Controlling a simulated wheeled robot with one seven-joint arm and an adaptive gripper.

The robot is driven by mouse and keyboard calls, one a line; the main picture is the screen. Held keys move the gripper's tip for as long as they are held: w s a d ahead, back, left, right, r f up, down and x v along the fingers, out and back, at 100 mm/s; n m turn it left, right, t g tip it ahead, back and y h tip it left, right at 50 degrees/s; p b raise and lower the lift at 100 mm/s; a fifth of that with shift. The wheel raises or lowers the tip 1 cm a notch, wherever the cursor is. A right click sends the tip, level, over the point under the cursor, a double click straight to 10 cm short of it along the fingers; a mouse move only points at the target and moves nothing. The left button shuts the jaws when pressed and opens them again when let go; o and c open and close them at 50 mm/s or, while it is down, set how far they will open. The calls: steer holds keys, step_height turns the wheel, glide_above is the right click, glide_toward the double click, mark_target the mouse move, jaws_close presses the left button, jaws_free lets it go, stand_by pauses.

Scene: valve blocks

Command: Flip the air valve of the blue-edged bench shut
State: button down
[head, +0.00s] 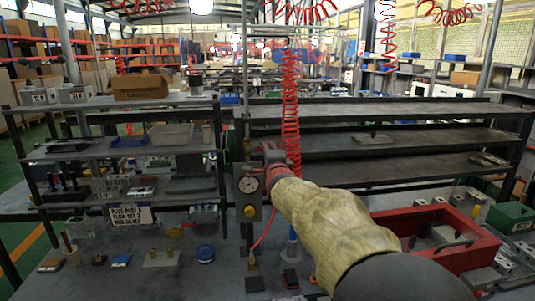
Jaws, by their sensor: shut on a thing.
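The air valve block (248,207) stands upright at the middle of the bench, with a round white pressure gauge (249,184) and a yellow knob on its front. My arm reaches in from the lower right in a tan sleeve. My gripper (271,160), small and partly red and dark, is at the upper right of the block, just above and right of the gauge. It is shut on the valve's handle, which is mostly hidden by the gripper, so its angle cannot be told. I cannot make out a blue edge on this bench.
A red coiled hose (290,100) hangs just behind my gripper. A red tray (440,235) stands right of my arm. A shelf rack (130,145) with bins is at left, and wide dark shelves (380,145) are behind. Small parts lie on the front bench.

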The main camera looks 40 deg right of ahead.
steer(key=shift+f, duration=0.2)
stand_by(0.3)
steer(key=c, duration=1.8)
jaws_free()
steer(key=v, duration=1.2)
